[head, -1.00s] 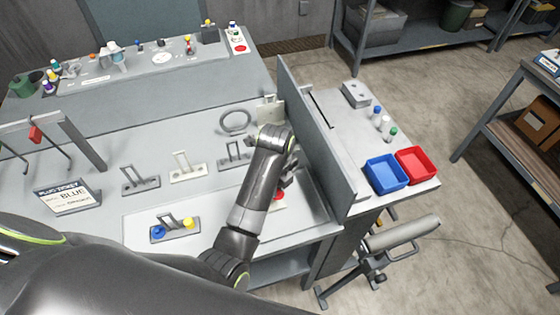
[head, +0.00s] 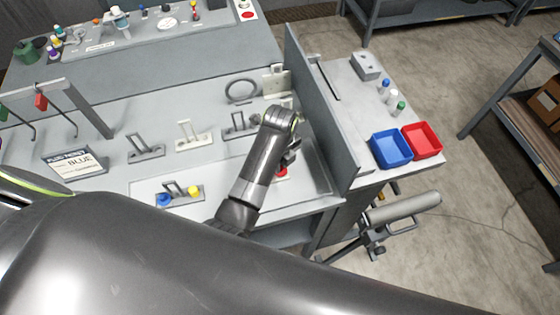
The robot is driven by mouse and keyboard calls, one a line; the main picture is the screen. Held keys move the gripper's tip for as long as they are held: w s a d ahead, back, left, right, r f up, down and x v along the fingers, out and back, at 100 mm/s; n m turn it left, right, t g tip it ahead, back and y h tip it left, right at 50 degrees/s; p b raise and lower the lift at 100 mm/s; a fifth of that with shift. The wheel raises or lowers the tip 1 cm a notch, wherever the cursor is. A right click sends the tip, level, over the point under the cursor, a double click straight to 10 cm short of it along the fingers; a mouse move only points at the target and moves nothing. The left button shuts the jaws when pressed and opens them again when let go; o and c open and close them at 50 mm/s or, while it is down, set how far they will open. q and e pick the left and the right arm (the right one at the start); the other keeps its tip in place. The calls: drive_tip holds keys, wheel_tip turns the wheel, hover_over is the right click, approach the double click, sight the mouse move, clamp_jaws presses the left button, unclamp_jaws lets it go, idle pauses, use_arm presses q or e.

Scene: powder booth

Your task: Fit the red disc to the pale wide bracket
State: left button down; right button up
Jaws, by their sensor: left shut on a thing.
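The pale wide bracket (head: 193,143) stands on the grey bench, in the row between two darker brackets, with no disc visible on it. My left gripper (head: 289,160) is low over the right end of the pale work tray, near the upright panel. It is shut on the red disc (head: 282,172), which shows just below the fingers; the wrist partly hides the grip. I cannot tell whether the disc touches the tray. My right gripper is out of view.
Dark brackets (head: 146,149) and (head: 238,126) flank the pale one. Another bracket with a blue disc (head: 164,200) and a yellow disc (head: 194,190) sits at the tray's left. An upright panel (head: 318,125) stands right of my gripper. Blue (head: 390,148) and red (head: 421,140) bins lie beyond.

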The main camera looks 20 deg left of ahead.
use_arm(q)
drive_tip(key=shift+f, duration=0.35)
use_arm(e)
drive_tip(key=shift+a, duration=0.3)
use_arm(q)
drive_tip(key=c, duration=1.4)
unclamp_jaws()
drive_tip(key=shift+o, duration=0.2)
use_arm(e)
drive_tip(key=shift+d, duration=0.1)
